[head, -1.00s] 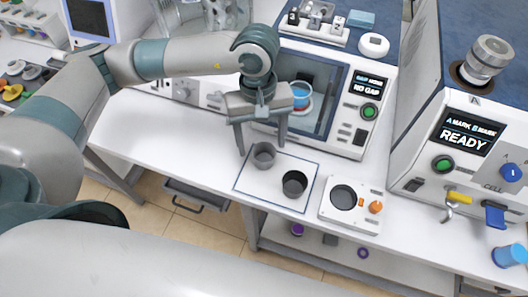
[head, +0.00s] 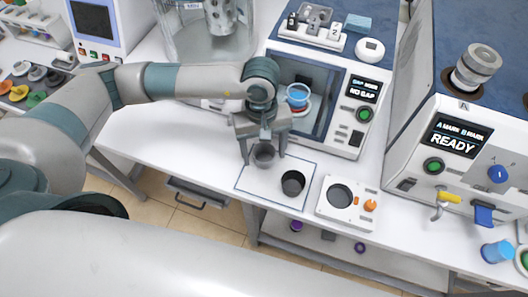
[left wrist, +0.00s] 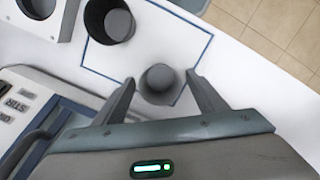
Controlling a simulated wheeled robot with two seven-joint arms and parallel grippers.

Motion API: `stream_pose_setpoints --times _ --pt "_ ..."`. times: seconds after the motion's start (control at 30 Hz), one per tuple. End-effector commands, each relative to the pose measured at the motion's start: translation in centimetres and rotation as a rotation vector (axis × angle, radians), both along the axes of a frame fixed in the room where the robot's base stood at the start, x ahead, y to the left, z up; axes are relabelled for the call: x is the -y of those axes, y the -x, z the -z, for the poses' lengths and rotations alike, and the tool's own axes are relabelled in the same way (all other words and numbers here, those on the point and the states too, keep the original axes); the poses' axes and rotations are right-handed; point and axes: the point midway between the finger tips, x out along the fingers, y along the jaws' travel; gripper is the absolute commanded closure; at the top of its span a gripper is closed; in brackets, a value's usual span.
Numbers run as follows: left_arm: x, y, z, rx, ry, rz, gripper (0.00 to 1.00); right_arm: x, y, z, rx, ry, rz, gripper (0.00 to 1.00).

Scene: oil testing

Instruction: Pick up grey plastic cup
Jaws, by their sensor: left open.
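A grey plastic cup (head: 264,156) stands upright on a white mat (head: 262,188) with a blue outline, and it also shows in the left wrist view (left wrist: 160,82). A darker cup (head: 292,183) stands on the same mat, to the right and nearer in the head view; it shows at the upper left in the left wrist view (left wrist: 109,22). My left gripper (head: 264,160) is open above the grey cup, with one finger on each side of it. In the left wrist view its fingertips (left wrist: 160,80) flank the cup, with gaps showing. My right gripper is not in view.
A machine with a screen and a blue cup (head: 297,96) inside stands just behind the mat. A white unit with a round well (head: 340,195) and an orange knob is to the right. A machine reading READY (head: 460,138) stands further right. The table left of the mat is clear.

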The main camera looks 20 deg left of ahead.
Motion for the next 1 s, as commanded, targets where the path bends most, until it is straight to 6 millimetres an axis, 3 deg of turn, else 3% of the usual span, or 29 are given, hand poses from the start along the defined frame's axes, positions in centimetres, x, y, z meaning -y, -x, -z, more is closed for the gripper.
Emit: stream_pose_setpoints --times 0.53,0.7,1.0 --pt "0.03 0.04 0.43 0.001 0.0 0.001 0.34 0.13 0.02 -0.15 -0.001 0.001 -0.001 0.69" --pt "0.03 0.04 0.42 0.001 0.0 0.001 0.75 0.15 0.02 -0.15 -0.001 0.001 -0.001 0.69" --pt "0.02 0.03 0.4 0.001 0.0 0.001 0.77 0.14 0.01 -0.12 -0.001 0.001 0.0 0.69"
